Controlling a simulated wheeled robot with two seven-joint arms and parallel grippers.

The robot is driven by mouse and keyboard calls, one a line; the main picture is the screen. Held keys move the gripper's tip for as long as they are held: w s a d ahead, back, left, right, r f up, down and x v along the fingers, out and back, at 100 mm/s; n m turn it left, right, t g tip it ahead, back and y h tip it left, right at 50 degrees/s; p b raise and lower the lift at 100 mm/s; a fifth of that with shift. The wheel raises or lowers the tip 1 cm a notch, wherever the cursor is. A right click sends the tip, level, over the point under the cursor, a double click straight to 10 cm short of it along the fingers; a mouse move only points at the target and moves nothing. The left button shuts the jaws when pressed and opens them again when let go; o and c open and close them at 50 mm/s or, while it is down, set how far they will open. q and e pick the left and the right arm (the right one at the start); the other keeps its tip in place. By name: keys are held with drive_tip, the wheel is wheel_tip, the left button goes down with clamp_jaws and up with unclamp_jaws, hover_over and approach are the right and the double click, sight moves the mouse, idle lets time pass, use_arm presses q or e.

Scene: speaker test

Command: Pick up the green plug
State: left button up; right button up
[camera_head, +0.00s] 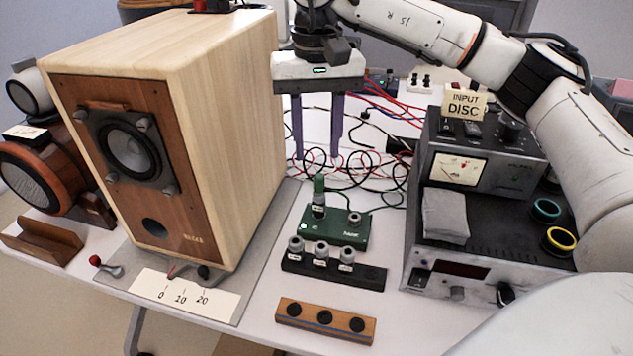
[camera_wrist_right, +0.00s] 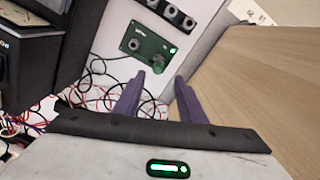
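The green plug (camera_head: 319,186) stands upright in the left part of a small green box (camera_head: 340,228) on the table. Its green top also shows in the right wrist view (camera_wrist_right: 172,50), at the box's near right corner. My right gripper (camera_head: 318,155) points down with its two purple fingers apart and nothing between them. In the head view it hangs behind the plug. In the right wrist view the fingertips (camera_wrist_right: 160,76) lie just below the plug, not touching it. My left gripper is not in view.
A large wooden speaker (camera_head: 230,130) stands close on the left. A dark amplifier with a meter (camera_head: 459,168) stands on the right. Loose red and black cables (camera_head: 365,165) lie behind the box. A black rack with several grey plugs (camera_head: 360,274) and a wooden block (camera_head: 325,321) lie in front.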

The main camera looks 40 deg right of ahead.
sight(319, 175)
drive_tip(key=f, duration=0.5)
drive_tip(key=shift+s+d+f, duration=0.1)
drive_tip(key=shift+d+f, duration=0.1)
drive_tip(key=shift+f, duration=0.1)
clamp_jaws()
